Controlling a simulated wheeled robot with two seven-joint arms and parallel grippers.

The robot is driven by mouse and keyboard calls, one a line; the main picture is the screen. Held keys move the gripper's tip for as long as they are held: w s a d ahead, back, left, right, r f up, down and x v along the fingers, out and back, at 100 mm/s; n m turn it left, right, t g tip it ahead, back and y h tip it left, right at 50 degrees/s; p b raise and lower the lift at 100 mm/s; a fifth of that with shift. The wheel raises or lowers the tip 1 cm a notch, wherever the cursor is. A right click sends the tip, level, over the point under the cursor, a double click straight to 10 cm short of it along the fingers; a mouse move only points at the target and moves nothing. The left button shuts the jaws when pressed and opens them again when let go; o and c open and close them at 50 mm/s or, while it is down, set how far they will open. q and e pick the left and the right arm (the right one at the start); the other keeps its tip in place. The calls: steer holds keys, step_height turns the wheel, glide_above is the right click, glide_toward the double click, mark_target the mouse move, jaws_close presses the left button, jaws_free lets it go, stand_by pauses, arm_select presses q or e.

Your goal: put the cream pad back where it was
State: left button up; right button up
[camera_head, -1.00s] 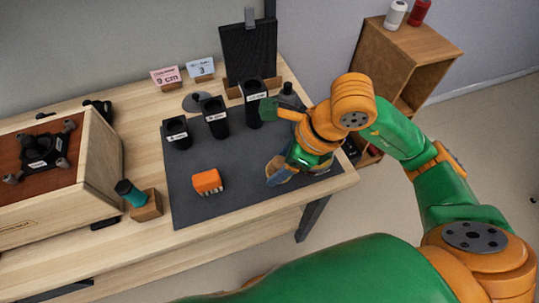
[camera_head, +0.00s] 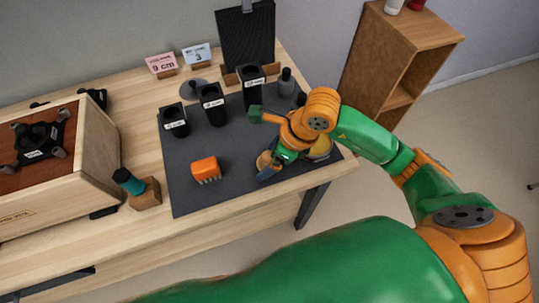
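My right gripper (camera_head: 272,162) is low over the right part of the dark grey mat (camera_head: 228,180), on the wooden table. Its fingers are small and partly covered by my wrist, so I cannot tell how far apart they are or whether they hold anything. A yellowish, rounded thing (camera_head: 320,148) shows just right of the wrist, mostly hidden. It may be the cream pad, but I cannot tell. No other cream pad shows clearly. My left gripper is out of view.
Three labelled black holders (camera_head: 212,104) stand along the mat's back, near a dark grey knobbed piece (camera_head: 287,84). An orange brush (camera_head: 206,169) lies left of my gripper. A wooden box (camera_head: 70,165) and a teal-topped bottle (camera_head: 128,182) stand left. The mat's front middle is clear.

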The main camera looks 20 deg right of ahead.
steer(key=shift+r+p, duration=0.4)
steer(key=v, duration=1.1)
steer(key=shift+r, duration=0.25)
steer(key=shift+s+d, duration=0.15)
